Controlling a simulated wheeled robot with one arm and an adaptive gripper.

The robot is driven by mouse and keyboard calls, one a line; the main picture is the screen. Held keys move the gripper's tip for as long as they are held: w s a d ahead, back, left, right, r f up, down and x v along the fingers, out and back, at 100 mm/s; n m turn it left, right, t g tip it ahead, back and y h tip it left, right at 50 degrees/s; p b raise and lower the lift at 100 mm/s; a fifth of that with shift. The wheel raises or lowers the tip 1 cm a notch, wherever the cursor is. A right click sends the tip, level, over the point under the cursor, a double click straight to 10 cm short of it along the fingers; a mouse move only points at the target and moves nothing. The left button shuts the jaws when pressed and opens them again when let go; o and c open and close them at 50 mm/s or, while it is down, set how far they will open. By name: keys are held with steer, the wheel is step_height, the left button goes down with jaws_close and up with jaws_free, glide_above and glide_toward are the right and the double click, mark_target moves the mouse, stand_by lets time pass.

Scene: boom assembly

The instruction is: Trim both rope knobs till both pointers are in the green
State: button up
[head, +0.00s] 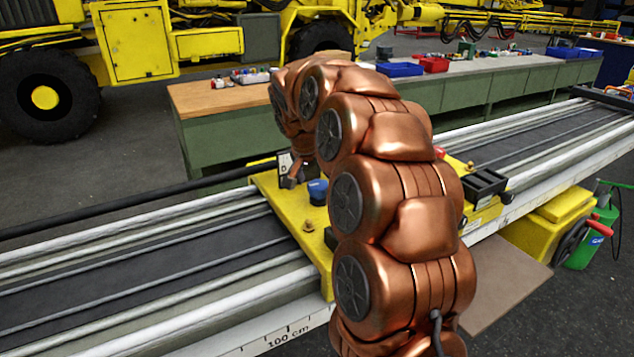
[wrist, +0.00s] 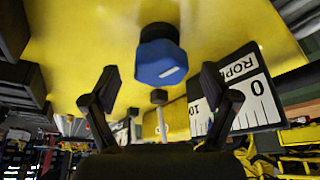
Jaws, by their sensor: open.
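A blue knob (head: 318,192) stands on the yellow carriage plate (head: 312,245) in the head view. In the wrist view the blue knob (wrist: 160,62) has a white mark and sits above the middle of my gripper (wrist: 160,92). My gripper's two fingers are apart, one on each side below the knob, with nothing between them that I can see held. A white gauge card (wrist: 258,98) reading "ROPE", with 0 and 10, stands right of the knob. Its pointer and green zone cannot be made out. A small red part (head: 439,152) shows behind my arm; I cannot tell if it is a knob.
The carriage sits across a long rail (head: 140,285) with a cm scale. A black block (head: 484,186) stands on the carriage's right side. A green workbench (head: 225,140) with trays lies behind. A small grey-headed post (wrist: 159,98) shows below the blue knob.

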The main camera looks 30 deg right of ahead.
steer(key=shift+d+f, duration=0.15)
steer(key=shift+f, duration=0.2)
steer(key=c, duration=1.2)
